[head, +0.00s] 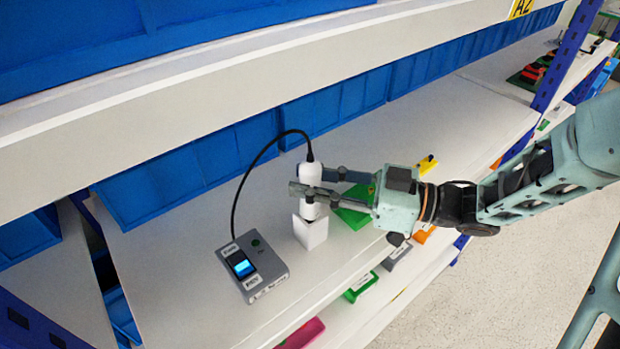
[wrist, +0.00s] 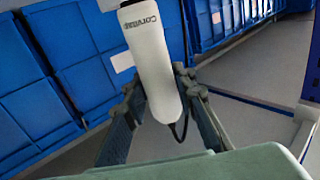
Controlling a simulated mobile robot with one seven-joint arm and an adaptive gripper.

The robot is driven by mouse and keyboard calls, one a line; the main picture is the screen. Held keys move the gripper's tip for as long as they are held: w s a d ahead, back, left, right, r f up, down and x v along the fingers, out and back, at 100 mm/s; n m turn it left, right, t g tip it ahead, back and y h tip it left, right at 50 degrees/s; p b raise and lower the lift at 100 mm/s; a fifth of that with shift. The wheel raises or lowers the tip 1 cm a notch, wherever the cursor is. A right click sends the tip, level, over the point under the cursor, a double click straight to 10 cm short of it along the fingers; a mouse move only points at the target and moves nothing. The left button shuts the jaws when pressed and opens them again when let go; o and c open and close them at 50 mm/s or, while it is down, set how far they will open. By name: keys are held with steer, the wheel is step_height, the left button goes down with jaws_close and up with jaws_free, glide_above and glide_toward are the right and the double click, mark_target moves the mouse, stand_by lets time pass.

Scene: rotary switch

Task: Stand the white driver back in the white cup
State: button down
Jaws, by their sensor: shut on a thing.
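The white driver (head: 311,180) stands nearly upright in the head view, with a black cord leaving its top. My gripper (head: 314,186) is shut on the driver's body from the right side. The white cup (head: 309,232) stands on the shelf directly below the driver. The driver's lower end meets the cup's rim in the picture; I cannot tell how far it is inside. In the wrist view, the driver (wrist: 150,55) lies between my two fingers, with lettering on its side. The cup is not clear in that view.
A grey control box (head: 252,268) with a lit blue screen sits left of the cup, and the cord arches to it. Blue bins (head: 190,165) line the back. The upper shelf edge (head: 180,95) crosses above.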

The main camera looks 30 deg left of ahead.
steer(key=shift+f, duration=0.2)
stand_by(0.4)
steer(key=c, duration=1.5)
jaws_free()
steer(key=shift+d, duration=0.1)
steer(key=v, duration=1.1)
steer(key=shift+d, duration=0.4)
steer(key=shift+w, duration=0.2)
